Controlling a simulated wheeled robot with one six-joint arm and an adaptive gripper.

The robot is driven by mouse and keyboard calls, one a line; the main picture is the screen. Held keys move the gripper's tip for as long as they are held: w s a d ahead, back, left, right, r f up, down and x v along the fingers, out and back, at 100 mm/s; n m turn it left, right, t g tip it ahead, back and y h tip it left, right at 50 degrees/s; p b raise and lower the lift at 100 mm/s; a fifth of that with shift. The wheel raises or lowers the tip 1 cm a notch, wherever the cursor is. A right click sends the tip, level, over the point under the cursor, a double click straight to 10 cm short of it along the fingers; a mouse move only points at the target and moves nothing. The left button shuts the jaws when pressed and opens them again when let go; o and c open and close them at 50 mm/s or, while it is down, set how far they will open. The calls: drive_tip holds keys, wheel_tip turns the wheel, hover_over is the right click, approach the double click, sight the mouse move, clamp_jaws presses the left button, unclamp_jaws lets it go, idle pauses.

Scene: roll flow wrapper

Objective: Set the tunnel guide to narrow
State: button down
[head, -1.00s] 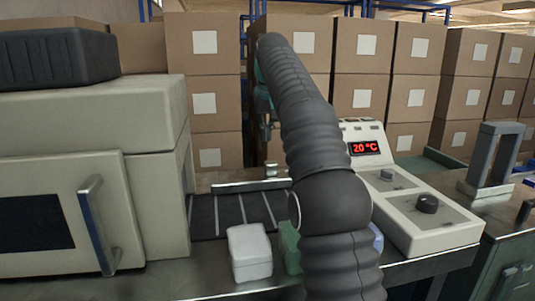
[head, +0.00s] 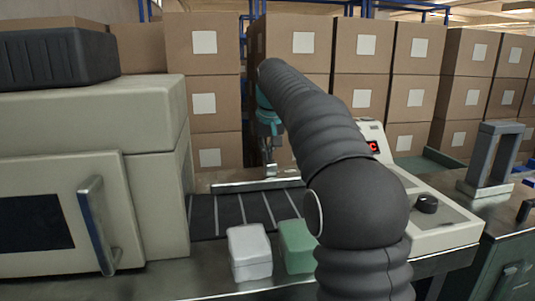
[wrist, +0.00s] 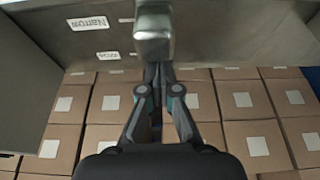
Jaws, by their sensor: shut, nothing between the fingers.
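The tunnel guide shows in the head view as a pale rail (head: 235,186) along the far side of the dark belt. A small metal handle (head: 271,171) stands at it; in the wrist view this blocky handle (wrist: 154,30) fills the top middle. A "Narrow" label (wrist: 87,23) and a "Wide" label (wrist: 108,55) are on the metal surface left of the handle. My gripper (wrist: 157,72) is shut and empty, its tips close to the handle's end; I cannot tell whether they touch. In the head view my gripper (head: 270,150) is just above the handle, small and partly unclear.
A large beige machine (head: 150,120) stands at left. A white box (head: 250,252) and a green box (head: 297,245) sit on the near counter. A control panel (head: 440,215) with a knob (head: 427,204) is at right, partly behind my arm. Stacked cartons (head: 300,45) stand behind.

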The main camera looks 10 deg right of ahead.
sight(271, 177)
drive_tip(key=s+b, duration=0.2)
drive_tip(key=s, duration=0.4)
drive_tip(key=shift+s, duration=0.2)
drive_tip(key=shift+s+f, duration=0.15)
